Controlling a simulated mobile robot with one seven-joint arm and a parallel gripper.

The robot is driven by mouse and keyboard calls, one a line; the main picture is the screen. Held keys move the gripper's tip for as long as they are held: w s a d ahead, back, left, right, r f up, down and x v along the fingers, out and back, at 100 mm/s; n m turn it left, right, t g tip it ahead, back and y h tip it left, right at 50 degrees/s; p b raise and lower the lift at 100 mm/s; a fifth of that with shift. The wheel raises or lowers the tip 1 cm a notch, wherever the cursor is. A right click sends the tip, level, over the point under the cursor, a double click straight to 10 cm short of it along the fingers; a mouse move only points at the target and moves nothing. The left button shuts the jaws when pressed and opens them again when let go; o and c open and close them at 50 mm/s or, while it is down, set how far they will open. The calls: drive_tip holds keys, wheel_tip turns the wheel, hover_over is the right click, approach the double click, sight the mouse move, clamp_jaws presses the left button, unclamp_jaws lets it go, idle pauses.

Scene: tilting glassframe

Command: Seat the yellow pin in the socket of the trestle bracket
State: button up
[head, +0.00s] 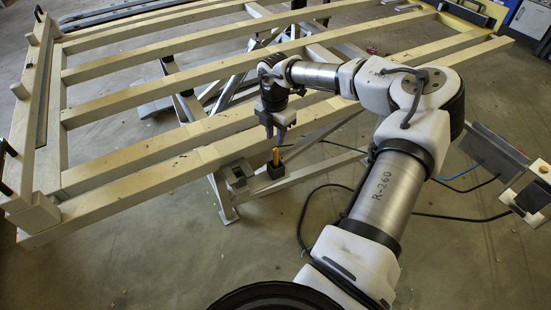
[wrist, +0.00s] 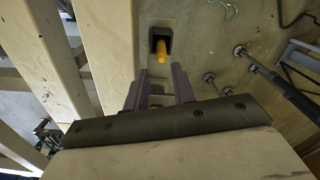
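The yellow pin (head: 276,157) stands roughly upright out of a small black socket block (head: 276,171) beside the trestle's grey metal leg. How deep it sits in the block cannot be told. In the wrist view the pin (wrist: 161,52) shows with the dark block (wrist: 159,35) around its base. My gripper (head: 275,137) points down just above the pin, apart from it. In the wrist view my gripper (wrist: 161,71) has its two fingers spread with nothing between them, and the pin shows just beyond the gap.
The slatted wooden frame (head: 130,180) lies on metal trestles, its near beam close to my gripper on the left. Black cables (head: 318,190) run over the floor to the right. A grey metal box (head: 495,155) stands at the right.

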sight(276, 148)
wheel_tip(276, 148, down, 8)
drive_tip(key=p, duration=0.2)
drive_tip(key=shift+s+d+r+p, duration=0.1)
drive_tip(key=shift+r+p, duration=0.1)
drive_tip(key=shift+p, duration=0.15)
drive_tip(key=shift+c, duration=0.3)
clamp_jaws()
